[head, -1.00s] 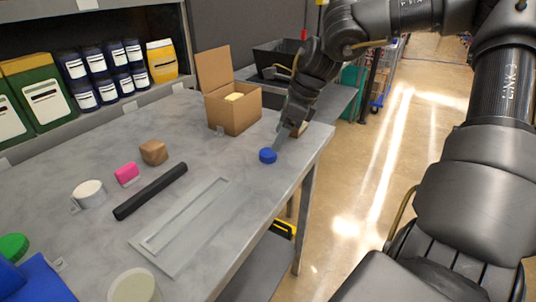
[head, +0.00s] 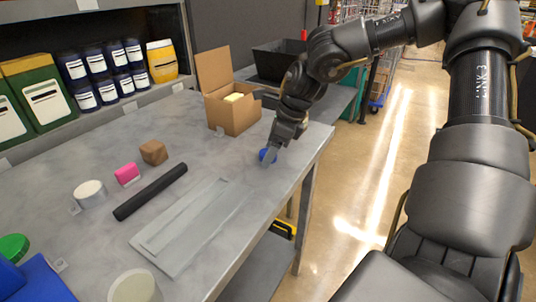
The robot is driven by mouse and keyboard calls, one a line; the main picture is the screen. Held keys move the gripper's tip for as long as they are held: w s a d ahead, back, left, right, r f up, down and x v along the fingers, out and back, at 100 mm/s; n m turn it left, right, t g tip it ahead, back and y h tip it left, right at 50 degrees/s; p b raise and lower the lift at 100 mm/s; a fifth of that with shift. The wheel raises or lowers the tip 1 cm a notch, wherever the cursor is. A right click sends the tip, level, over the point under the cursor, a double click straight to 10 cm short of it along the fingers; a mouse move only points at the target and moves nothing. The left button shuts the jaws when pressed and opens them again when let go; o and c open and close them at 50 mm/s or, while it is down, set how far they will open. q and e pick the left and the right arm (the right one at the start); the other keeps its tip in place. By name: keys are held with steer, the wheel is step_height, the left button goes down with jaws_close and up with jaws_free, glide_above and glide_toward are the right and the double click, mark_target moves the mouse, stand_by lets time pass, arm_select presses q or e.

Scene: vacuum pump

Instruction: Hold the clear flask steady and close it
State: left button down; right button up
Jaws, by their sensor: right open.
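A small round blue cap (head: 264,156) lies on the grey table near its right edge. My right gripper (head: 269,155) is open, pointing down at the cap, and its fingers partly hide it. I cannot tell whether the fingers touch the cap. A round vessel with a pale greenish top (head: 135,287) stands at the bottom edge, partly cut off. I cannot tell whether it is the clear flask. My left gripper is not in view.
The table (head: 225,165) also carries an open cardboard box (head: 233,115), a black rod (head: 150,191), a flat clear tray (head: 185,225), a pink block (head: 127,174), a brown block (head: 153,152) and a white cup (head: 90,194). A blue item (head: 40,285) sits at lower left.

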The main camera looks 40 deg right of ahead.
steer(key=c, duration=1.1)
step_height(320, 180, up, 10)
stand_by(0.4)
